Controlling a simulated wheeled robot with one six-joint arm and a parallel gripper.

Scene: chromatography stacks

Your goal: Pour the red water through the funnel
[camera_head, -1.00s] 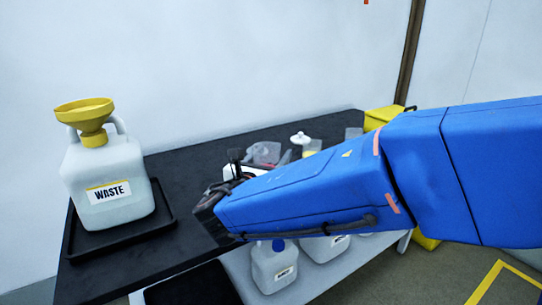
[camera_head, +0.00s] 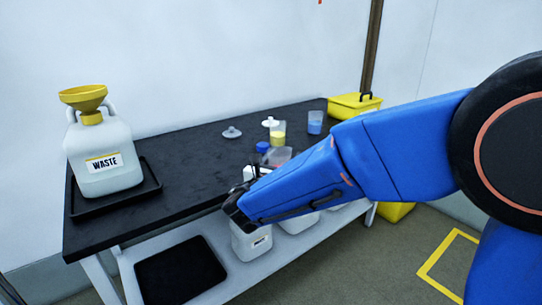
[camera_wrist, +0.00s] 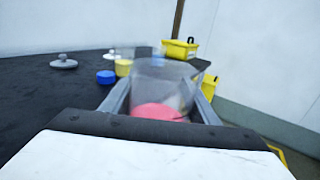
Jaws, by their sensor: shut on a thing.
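The yellow funnel (camera_head: 84,99) sits in the mouth of the white WASTE jug (camera_head: 103,160), which stands upright in a black tray (camera_head: 149,193) at the left end of the bench. My gripper (camera_wrist: 160,98) is shut on a clear beaker (camera_wrist: 160,75) with red water (camera_wrist: 160,112) in its bottom. The beaker looks roughly upright in the wrist view. In the head view the beaker (camera_head: 277,157) shows partly behind my arm, well right of the funnel. My fingertips are hidden there.
On the black bench (camera_head: 190,150) stand a beaker of yellow liquid (camera_head: 277,138), a beaker of blue liquid (camera_head: 315,123), a blue cap (camera_head: 262,147) and a grey lid (camera_head: 232,132). A yellow box (camera_head: 354,106) stands at the right end.

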